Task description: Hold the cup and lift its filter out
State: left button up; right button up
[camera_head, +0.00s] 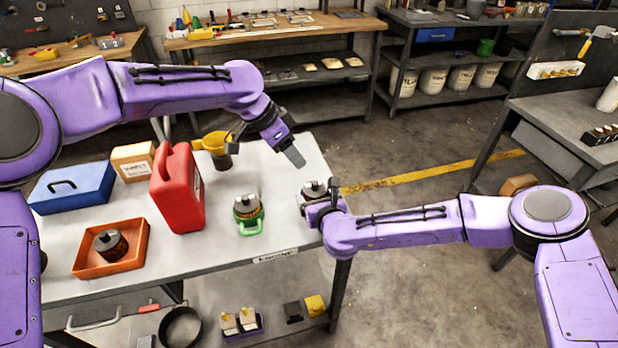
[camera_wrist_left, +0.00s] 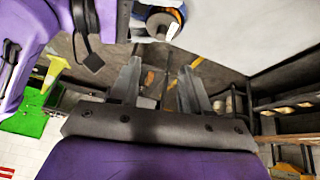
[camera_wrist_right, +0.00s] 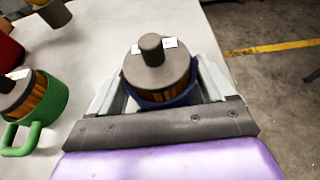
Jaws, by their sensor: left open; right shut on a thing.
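My right gripper (camera_head: 320,200) is shut on a blue cup (camera_wrist_right: 165,101) at the table's right edge, its fingers on either side of the cup. A filter (camera_wrist_right: 158,68) with a grey cap, an orange pleated side and a stubby top knob sits in the cup. The filter's cap (camera_head: 314,187) shows in the head view, with the cup mostly hidden there by my right gripper. My left gripper (camera_head: 292,157) is open and empty, up and left of that filter. In the left wrist view, its fingers (camera_wrist_left: 165,88) are apart, and the filter (camera_wrist_left: 160,20) shows beyond them at the top.
A green cup (camera_head: 250,226) with another filter stands to the left. The table's right edge is close.

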aim_at(313, 184)
pick_arm(q)
jog(key=shift+w+d+f+n+g+y, duration=0.2)
jog(key=shift+d+f+n, duration=1.1)
jog(key=shift+n, duration=4.35)
jog(key=shift+w+d+f+n+y, duration=0.3)
jog(key=shift+f+n, duration=1.95)
jog(key=shift+n, duration=3.45)
jog(key=shift+w+d+f+n+g+y, duration=0.2)
jog(key=shift+d+f+n, duration=1.05)
jog(key=shift+n, duration=4.4)
jog(key=shift+a+f, duration=0.5)
jog(key=shift+f, duration=0.1)
grip_shut()
